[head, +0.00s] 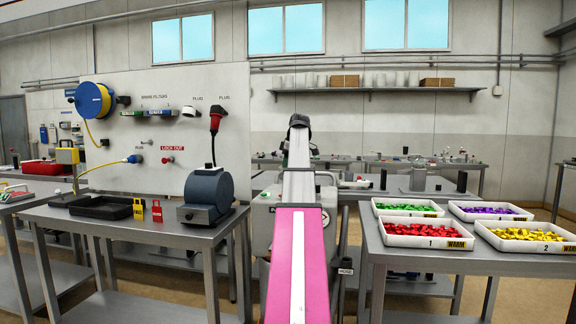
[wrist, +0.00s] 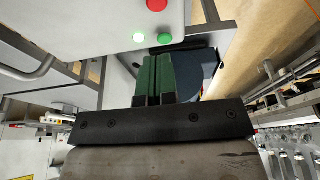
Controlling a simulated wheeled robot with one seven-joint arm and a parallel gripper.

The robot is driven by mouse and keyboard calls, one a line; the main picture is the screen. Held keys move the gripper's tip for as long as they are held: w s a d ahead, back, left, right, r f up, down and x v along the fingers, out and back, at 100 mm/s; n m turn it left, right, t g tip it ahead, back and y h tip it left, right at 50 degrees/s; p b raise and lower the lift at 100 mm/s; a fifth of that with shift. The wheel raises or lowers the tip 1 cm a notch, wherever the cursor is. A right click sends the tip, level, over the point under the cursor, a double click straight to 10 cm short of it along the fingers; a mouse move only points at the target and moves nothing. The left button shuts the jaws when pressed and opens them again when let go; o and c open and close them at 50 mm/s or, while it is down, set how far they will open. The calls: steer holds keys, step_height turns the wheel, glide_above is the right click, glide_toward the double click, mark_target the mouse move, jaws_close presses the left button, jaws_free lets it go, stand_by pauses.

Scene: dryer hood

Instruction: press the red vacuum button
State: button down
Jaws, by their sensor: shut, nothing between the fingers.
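The red button (wrist: 157,4) is a round cap at the top edge of the wrist view, partly cut off. It sits on a pale panel (wrist: 95,22) with a green button (wrist: 164,38) and a small lit lamp (wrist: 139,37). My gripper (wrist: 157,58) has green fingers, shut and empty. The fingertips show just below the green button in the picture, and the red button lies farther up. I cannot tell the gap in depth to the panel. In the head view my arm hides most of the grey cabinet (head: 259,225), and the red button cannot be made out.
A workbench with a blue-grey drum machine (head: 207,195) stands left. A table (head: 374,240) at right holds trays of red pieces (head: 430,244), yellow pieces and others. A red plug (head: 216,118) hangs on the wall board. Floor shows at far right.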

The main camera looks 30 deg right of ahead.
glide_toward(280, 195)
steer(key=x, duration=0.5)
steer(key=shift+w+d+f, duration=0.1)
steer(key=shift+w+d, duration=0.05)
steer(key=shift+w, duration=0.05)
steer(key=shift+x, duration=0.75)
steer(key=shift+d, duration=0.1)
